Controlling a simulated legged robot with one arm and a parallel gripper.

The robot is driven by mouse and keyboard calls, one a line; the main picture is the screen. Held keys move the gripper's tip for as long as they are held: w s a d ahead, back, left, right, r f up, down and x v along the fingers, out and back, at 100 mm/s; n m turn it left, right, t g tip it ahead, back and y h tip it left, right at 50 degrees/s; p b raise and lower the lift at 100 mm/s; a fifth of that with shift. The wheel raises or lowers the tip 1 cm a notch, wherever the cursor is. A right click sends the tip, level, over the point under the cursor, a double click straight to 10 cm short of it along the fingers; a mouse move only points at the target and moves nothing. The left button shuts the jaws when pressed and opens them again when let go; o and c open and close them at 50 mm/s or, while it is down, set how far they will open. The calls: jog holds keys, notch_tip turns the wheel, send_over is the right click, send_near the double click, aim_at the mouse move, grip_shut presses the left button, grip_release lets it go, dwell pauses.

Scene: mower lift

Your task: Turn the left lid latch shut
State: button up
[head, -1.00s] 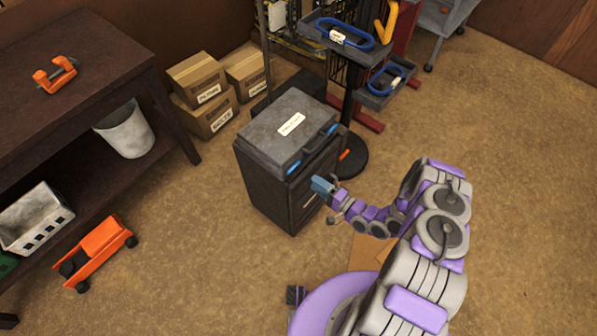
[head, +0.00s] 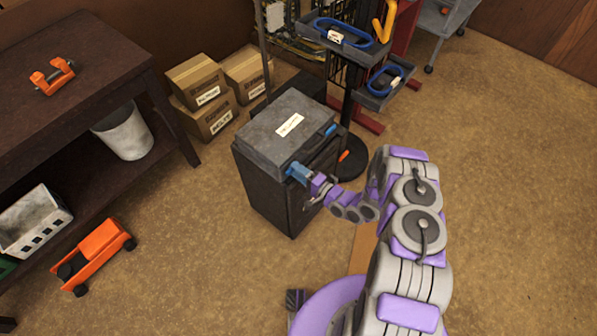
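The dark grey box (head: 270,185) stands upright on the floor with its lid (head: 265,135) down flat on top. The lid carries a white label. A blue latch (head: 330,130) shows at the right of the lid's front edge.
A dark workbench (head: 70,100) stands at the left, with a white bin (head: 125,133) under it. Cardboard boxes (head: 205,105) lie behind the box. A rack with trays (head: 385,90) stands close behind to the right. An orange cart (head: 95,255) is on the floor. Floor at right is free.

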jog(key=shift+a, duration=0.3)
jog(key=c, duration=0.6)
grip_shut()
jog(key=shift+f, duration=0.1)
jog(key=shift+d+n, duration=0.1)
jog(key=shift+n, duration=0.2)
jog(key=n+p, duration=0.1)
jog(key=n, duration=0.2)
jog(key=shift+s+n+p, duration=0.1)
jog(key=shift+n+p, duration=0.3)
jog(key=n+p, duration=0.1)
jog(key=n, duration=0.3)
jog(key=shift+n, duration=0.3)
jog(key=n+p, duration=0.1)
jog(key=n, duration=0.3)
jog(key=shift+n+p, duration=0.85)
jog(key=shift+n, duration=1.55)
